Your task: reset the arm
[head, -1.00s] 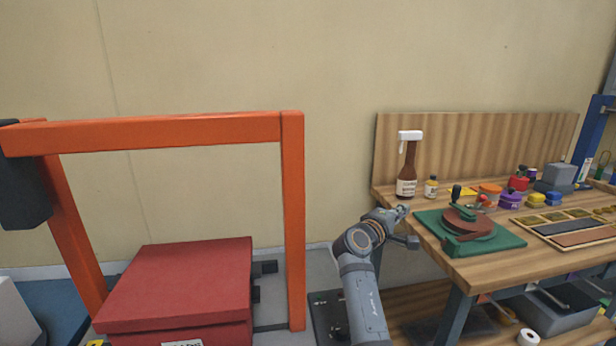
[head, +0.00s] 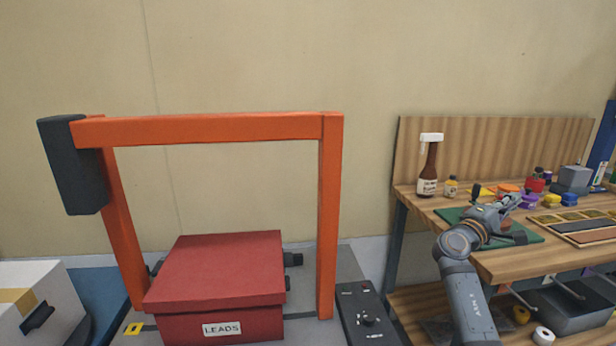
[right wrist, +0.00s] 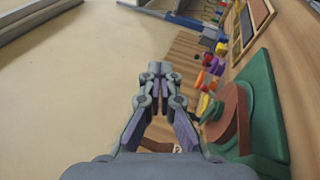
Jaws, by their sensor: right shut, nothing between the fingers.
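My right arm rises from the bottom right of the head view. My right gripper (head: 508,205) is in front of the green base (head: 448,214) on the wooden workbench, hiding much of what stands on that base. In the right wrist view the gripper (right wrist: 157,72) has its fingers together with nothing between them. There the green base (right wrist: 268,100) with its brown round part (right wrist: 232,118) is to the right of the fingers. My left gripper is not in view.
A red box labelled LEADS (head: 215,268) sits under an orange frame (head: 210,128). A white box (head: 45,300) is at lower left. Bare wall is behind.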

